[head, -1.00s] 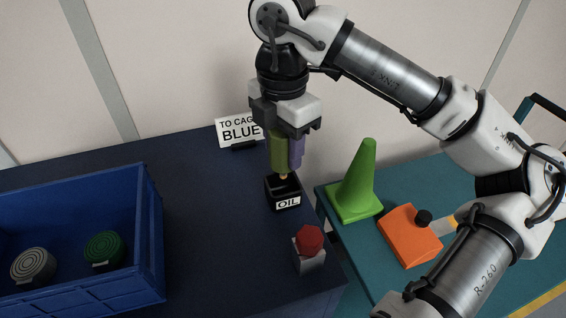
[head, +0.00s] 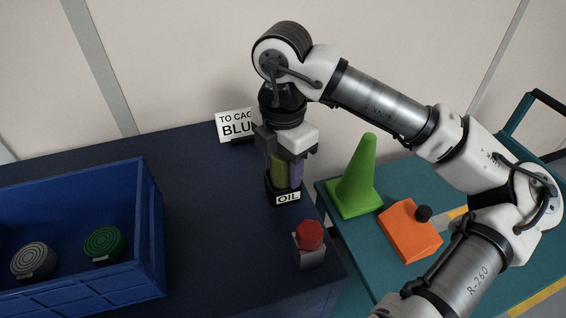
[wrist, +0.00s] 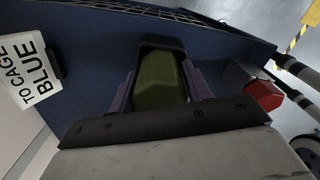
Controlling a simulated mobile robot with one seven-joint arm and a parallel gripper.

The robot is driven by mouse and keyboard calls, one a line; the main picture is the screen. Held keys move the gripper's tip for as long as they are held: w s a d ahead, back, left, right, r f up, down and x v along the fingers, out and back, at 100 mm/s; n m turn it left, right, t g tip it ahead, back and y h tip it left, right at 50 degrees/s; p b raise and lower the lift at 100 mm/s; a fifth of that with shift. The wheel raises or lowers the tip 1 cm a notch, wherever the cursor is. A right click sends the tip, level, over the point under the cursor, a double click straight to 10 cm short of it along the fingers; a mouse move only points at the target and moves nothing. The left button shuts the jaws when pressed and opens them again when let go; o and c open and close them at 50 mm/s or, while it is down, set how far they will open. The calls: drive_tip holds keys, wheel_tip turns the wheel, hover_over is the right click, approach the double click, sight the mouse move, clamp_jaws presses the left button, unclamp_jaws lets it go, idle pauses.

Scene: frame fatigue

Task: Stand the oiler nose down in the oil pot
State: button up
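The olive-green oiler (head: 279,172) is upright, its lower end inside the black oil pot (head: 288,198) labelled OIL. Its nose is hidden by the pot, and I cannot tell whether it touches the bottom. My gripper (head: 287,170) is directly above the pot, its purple fingers down close to the rim. In the wrist view the oiler (wrist: 160,82) sits between the fingers (wrist: 160,92), which appear to press its sides. The pot's dark rim (wrist: 163,42) shows around the oiler there.
A red-knobbed block (head: 309,245) stands close to the pot, near the table edge. A blue crate (head: 150,235) with round pucks is at left. A TO CAGE BLUE sign (head: 233,125) stands behind. A green cone (head: 355,185) and orange block (head: 409,232) are on the teal table.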

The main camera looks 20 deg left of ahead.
drive_tip(key=o, duration=0.3)
drive_tip(key=shift+o, duration=0.2)
drive_tip(key=shift+r+p, duration=0.25)
drive_tip(key=shift+p, duration=0.35)
